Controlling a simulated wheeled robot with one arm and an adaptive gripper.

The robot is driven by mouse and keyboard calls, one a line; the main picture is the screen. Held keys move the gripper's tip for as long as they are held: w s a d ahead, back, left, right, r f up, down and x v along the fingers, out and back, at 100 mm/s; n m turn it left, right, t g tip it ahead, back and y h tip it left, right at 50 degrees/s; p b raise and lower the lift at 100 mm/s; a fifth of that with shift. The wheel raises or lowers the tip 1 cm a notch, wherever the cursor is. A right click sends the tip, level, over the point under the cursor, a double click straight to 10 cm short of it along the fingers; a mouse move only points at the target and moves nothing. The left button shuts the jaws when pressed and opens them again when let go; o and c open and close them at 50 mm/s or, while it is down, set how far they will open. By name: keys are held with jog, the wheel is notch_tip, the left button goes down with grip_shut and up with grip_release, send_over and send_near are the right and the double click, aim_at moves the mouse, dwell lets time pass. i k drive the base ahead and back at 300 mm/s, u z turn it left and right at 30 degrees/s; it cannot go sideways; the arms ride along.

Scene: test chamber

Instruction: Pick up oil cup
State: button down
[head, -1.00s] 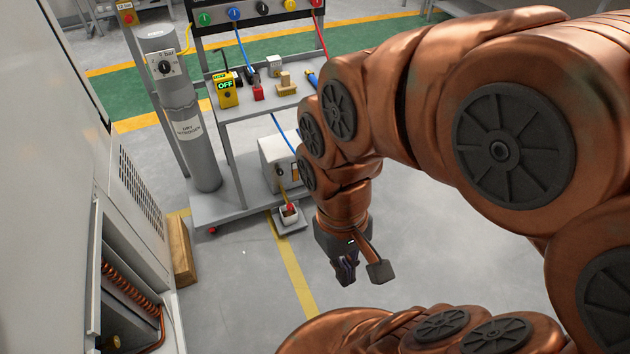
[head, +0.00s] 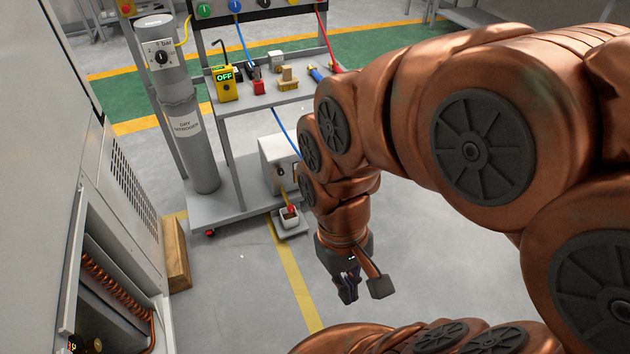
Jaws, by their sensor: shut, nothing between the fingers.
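A small white cup (head: 289,215) with dark contents, probably the oil cup, stands upright on a flat grey plate (head: 292,229) on the floor at the cart's lower edge. A yellow hose with a red end reaches into it. My gripper (head: 348,294) is shut and empty, pointing down over the open floor. In the picture it is below and to the right of the cup, clearly apart from it.
A grey cart (head: 233,210) carries a nitrogen cylinder (head: 186,140), a white box (head: 277,165) and a yellow meter reading OFF (head: 226,87). An open cabinet with copper coils (head: 118,285) stands at left, near a wooden block (head: 177,268). The middle floor is clear.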

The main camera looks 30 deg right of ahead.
aim_at(289, 222)
jog(key=u, duration=3.85)
jog(key=k, duration=1.2)
jog(key=z, duration=1.7)
